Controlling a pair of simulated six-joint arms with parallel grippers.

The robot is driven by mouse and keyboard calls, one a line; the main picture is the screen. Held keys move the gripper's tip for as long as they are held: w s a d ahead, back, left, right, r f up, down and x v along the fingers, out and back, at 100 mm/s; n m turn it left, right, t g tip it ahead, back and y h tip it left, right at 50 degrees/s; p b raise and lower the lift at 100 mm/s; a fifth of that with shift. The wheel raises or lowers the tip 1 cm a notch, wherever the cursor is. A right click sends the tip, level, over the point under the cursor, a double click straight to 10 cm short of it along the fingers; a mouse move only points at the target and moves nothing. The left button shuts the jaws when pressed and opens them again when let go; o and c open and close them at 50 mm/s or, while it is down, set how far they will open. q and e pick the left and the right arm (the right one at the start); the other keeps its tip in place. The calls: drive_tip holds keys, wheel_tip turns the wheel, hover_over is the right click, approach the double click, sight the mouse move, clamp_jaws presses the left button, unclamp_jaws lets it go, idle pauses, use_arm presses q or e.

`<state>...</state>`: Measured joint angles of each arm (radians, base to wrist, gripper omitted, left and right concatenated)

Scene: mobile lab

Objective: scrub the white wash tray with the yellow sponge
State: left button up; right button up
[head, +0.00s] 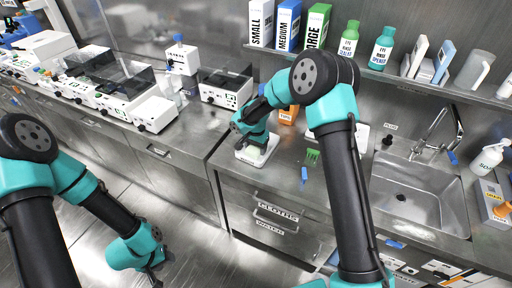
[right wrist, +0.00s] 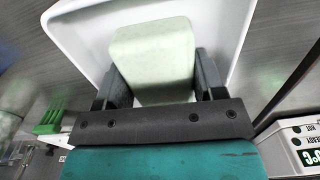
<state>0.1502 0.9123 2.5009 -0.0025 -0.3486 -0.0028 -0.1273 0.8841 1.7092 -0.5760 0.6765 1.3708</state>
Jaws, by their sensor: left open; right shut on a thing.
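The white wash tray (head: 242,158) sits on the steel counter left of the sink. It also fills the top of the right wrist view (right wrist: 82,28). A pale yellow-green block, which I take as the sponge (right wrist: 155,40), is between the fingers of my right gripper (right wrist: 158,68), over the tray floor. My right gripper (head: 256,145) is shut on it; whether the sponge touches the tray floor I cannot tell. In the head view the arm hides much of the sponge. My left gripper (head: 156,272) is open and empty, low over the floor, away from the counter.
A green brush-like item (head: 312,156) and a small blue item (head: 304,175) lie right of the tray. The steel sink (head: 415,195) is further right. Lab machines (head: 225,88) stand behind left. A shelf above holds boxes and bottles (head: 382,47).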

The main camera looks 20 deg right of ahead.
drive_tip(key=shift+s+f, duration=0.1)
drive_tip(key=shift+f, duration=0.05)
drive_tip(key=shift+r, duration=4.1)
